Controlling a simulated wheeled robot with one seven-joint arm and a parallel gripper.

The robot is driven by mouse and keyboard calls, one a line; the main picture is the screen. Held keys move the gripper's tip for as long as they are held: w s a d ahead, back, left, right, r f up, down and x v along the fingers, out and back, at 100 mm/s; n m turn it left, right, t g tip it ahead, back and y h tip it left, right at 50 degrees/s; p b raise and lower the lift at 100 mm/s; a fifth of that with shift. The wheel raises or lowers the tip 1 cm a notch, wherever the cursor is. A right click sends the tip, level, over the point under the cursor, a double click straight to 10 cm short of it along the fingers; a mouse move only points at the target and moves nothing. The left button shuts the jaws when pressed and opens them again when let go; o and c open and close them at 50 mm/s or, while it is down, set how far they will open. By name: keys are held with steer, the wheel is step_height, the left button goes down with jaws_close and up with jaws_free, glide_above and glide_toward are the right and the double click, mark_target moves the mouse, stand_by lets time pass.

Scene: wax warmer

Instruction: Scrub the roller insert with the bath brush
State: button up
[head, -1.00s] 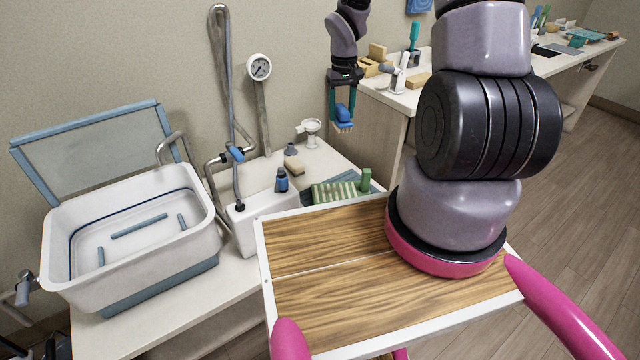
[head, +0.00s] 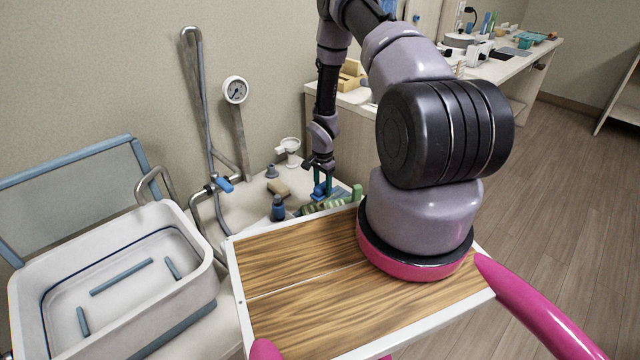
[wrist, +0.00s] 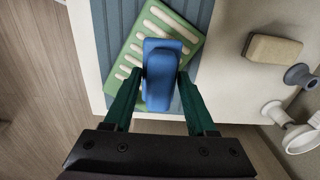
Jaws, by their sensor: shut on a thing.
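My gripper (wrist: 161,88) is shut on the blue bath brush (wrist: 161,70). In the wrist view the brush is over the green roller insert with pale ribs (wrist: 133,50), covering part of it. I cannot tell whether its bristles touch the insert. In the head view my gripper (head: 322,182) is low at the back of the counter, with the brush (head: 319,190) just below it. The insert (head: 326,208) shows there as a green and pale striped strip with a green upright end, partly hidden by the wooden tray.
The insert lies on a blue-grey ribbed mat (wrist: 112,22). A tan block (wrist: 273,48) and a small grey knob (wrist: 299,76) are beside it. A dark blue bottle (head: 278,208) and a white basin (head: 120,280) stand to the left. A wooden tray (head: 300,275) is in front.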

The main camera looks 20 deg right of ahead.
mark_target(318, 203)
stand_by(0.3)
steer(key=shift+f, duration=2.6)
steer(key=shift+a, duration=0.1)
steer(key=shift+w+a, duration=0.2)
steer(key=shift+a, duration=3.2)
steer(key=shift+f, duration=1.1)
steer(key=shift+s+d, duration=0.15)
steer(key=shift+d, duration=1.15)
steer(key=shift+s+d, duration=0.1)
steer(key=shift+d, duration=1.15)
